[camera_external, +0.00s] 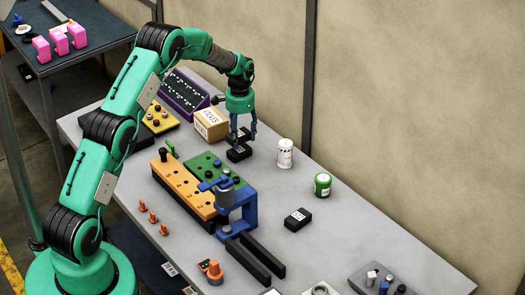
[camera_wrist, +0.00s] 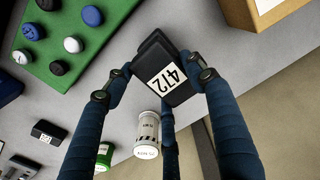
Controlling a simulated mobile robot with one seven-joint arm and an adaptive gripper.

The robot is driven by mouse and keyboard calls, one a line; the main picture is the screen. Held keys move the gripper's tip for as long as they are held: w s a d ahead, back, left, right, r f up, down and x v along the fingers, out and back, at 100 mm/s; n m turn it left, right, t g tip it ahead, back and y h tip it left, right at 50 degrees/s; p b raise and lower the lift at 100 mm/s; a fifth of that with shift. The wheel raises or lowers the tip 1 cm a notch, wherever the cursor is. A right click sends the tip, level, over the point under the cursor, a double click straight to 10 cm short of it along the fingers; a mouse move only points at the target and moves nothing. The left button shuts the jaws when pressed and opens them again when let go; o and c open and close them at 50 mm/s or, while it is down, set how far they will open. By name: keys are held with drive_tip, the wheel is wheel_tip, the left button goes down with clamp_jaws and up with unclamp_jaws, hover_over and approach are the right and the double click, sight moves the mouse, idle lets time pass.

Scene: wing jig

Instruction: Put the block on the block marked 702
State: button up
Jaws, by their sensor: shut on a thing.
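A black block with a white label reading 472 (camera_wrist: 172,72) is held between the fingers of my gripper (camera_wrist: 160,82). In the external view my gripper (camera_external: 243,130) points down over the table, behind the green plate. A dark block shape (camera_external: 239,153) shows just under the fingers; I cannot tell whether it is part of the held block or a separate one below. Another black block with a white label (camera_external: 298,219) lies on the open table to the right, and also shows in the wrist view (camera_wrist: 48,132). Its number is too small to read.
A cardboard box (camera_external: 211,124) stands left of my gripper. A white canister (camera_external: 285,154) and a green jar (camera_external: 322,184) stand to its right. The green plate with knobs (camera_external: 205,165), orange plate (camera_external: 183,187) and blue clamp (camera_external: 236,200) are in front. Table around the right-hand block is clear.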

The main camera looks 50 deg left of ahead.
sight(241, 143)
drive_tip(key=shift+f, duration=1.65)
drive_tip(key=shift+f, duration=0.15)
drive_tip(key=o, duration=1.7)
wheel_tip(241, 143, up, 12)
drive_tip(key=shift+r, duration=0.1)
